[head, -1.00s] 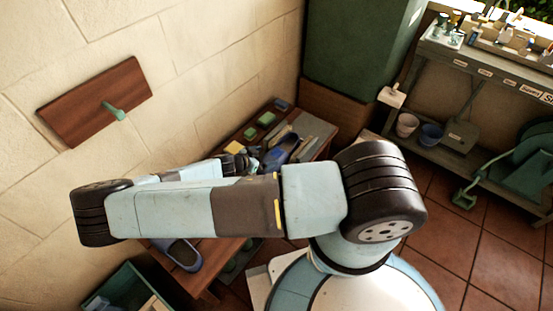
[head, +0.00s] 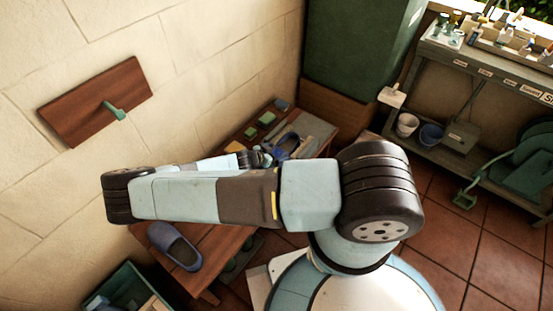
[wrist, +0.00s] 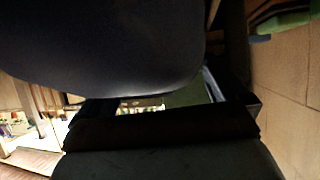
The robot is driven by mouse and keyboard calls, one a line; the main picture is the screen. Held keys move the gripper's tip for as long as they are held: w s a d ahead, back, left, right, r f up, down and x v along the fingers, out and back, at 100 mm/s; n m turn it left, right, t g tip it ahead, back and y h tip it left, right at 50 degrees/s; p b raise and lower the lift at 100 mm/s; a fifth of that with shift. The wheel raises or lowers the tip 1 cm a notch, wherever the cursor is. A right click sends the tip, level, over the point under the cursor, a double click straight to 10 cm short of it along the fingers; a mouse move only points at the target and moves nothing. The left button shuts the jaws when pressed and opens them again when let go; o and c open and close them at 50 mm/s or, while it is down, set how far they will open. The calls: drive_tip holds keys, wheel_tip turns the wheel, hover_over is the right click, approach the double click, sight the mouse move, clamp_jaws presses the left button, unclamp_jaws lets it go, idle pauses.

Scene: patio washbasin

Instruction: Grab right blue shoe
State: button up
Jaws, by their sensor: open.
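The right blue shoe (head: 289,145) stands on the wooden bench at the back, partly hidden by my gripper and arm. My gripper (head: 264,157) is open at the shoe's left side in the head view, very close to it; I cannot tell whether they touch. A second blue shoe (head: 175,246) lies at the near left end of the bench, apart from my gripper. In the wrist view, a large dark rounded surface, probably the near shoe, fills the upper part. The fingers there are dark and hard to make out.
The wooden bench (head: 216,262) runs along the pale wall. Green blocks (head: 267,119) lie beyond my gripper. A green crate (head: 127,286) is at lower left. A wooden board with a green peg (head: 96,101) is on the wall. A shelf with pots (head: 430,134) stands at right.

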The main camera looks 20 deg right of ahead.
drive_tip(key=c, duration=0.9)
drive_tip(key=shift+o, duration=0.2)
drive_tip(key=shift+r, duration=0.1)
